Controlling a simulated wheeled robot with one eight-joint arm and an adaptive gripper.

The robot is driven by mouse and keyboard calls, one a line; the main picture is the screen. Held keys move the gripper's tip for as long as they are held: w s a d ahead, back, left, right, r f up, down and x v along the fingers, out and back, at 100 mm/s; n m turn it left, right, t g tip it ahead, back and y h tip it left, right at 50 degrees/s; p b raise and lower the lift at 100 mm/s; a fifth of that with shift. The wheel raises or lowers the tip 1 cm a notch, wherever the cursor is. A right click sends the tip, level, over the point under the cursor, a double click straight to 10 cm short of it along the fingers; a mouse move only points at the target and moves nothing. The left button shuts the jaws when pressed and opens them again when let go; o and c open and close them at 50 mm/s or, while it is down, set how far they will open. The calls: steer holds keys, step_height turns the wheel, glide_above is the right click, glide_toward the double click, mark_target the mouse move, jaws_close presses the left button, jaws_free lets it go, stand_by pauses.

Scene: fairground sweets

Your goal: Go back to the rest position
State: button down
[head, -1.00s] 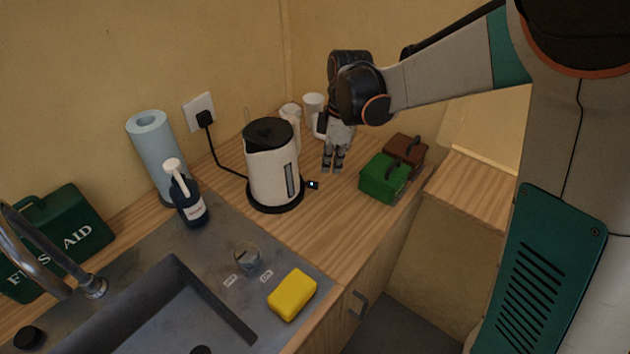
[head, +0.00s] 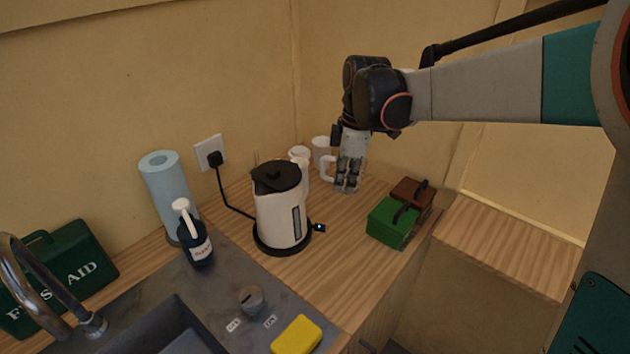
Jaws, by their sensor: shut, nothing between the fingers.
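My gripper (head: 346,190) points down above the wooden counter (head: 330,258), to the right of the white kettle (head: 282,215). Its fingers are together with nothing between them. My forearm reaches in from the upper right. The kettle has a black lid and stands on a black base with a small lit switch on its right side. White mugs (head: 322,152) stand behind, just left of my gripper, and are partly hidden by the kettle and my gripper.
A green box (head: 388,225) and a brown box (head: 411,194) lie right of my gripper. The air above the counter is clear.

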steer(key=s+d+r+m+t, duration=0.1)
steer(key=s+d+m+t, duration=0.2)
steer(key=s+m, duration=0.5)
steer(key=s+d+r+m+t+h, duration=0.1)
steer(key=s+d+m+t, duration=0.3)
steer(key=s+m, duration=0.4)
steer(key=s+d, duration=0.1)
steer(key=s, duration=0.4)
steer(key=shift+s+d+r, duration=0.2)
steer(key=shift+s+d, duration=0.1)
steer(key=shift+s, duration=0.05)
